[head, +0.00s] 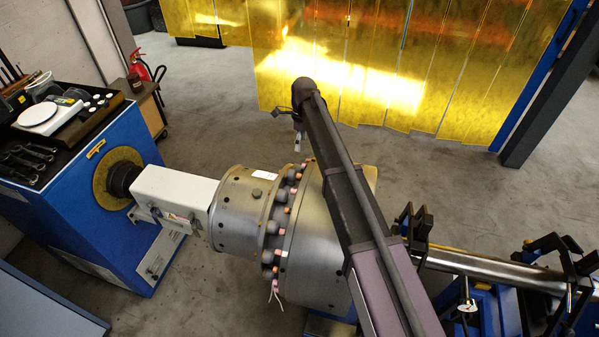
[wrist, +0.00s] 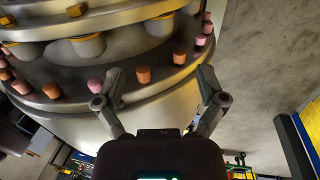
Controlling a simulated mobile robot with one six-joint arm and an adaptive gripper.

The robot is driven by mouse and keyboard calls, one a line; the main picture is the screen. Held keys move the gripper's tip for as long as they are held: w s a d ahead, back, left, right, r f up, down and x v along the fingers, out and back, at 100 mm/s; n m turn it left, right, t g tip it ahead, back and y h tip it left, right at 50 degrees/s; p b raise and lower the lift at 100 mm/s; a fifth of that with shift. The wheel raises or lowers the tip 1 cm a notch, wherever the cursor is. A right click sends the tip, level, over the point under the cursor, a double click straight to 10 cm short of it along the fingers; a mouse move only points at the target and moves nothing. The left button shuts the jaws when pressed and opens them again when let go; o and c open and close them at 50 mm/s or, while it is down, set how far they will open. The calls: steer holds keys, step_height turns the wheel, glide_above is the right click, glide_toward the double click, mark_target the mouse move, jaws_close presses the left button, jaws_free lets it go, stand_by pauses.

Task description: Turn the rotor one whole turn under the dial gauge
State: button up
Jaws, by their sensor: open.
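The rotor (head: 318,255) is a large grey metal body lying level, with a ring of pink, orange and brown pegs around its flange. In the wrist view the rotor (wrist: 165,108) fills the upper left, with the pegs in a curved row. My gripper (wrist: 161,84) is open, its two fingers spread in front of the flange with pegs visible between and beyond them. Nothing shows held; whether a finger touches the rotor I cannot tell. A small pale round face, perhaps the dial gauge (head: 467,306), sits by the shaft at lower right. My arm covers part of the rotor in the head view.
A blue drive cabinet (head: 95,215) stands at left, joined to the rotor by a white coupling housing (head: 172,192). Black-framed supports (head: 418,230) surround the steel shaft (head: 490,268) at right. A yellow strip curtain (head: 400,65) hangs behind. Grey floor between is clear.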

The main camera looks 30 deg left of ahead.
mark_target(299, 166)
steer(key=shift+s+d+f+b, duration=0.1)
steer(key=shift+s+f+b, duration=0.2)
steer(key=shift+f+b, duration=1.4)
steer(key=shift+s+d+f+b, duration=0.1)
steer(key=shift+s+f+b, duration=0.25)
steer(key=shift+f+b, duration=1.35)
steer(key=shift+s+d+f+b, duration=0.1)
steer(key=shift+s+f+b, duration=0.2)
steer(key=shift+f+b, duration=1.4)
steer(key=shift+f, duration=0.15)
jaws_close()
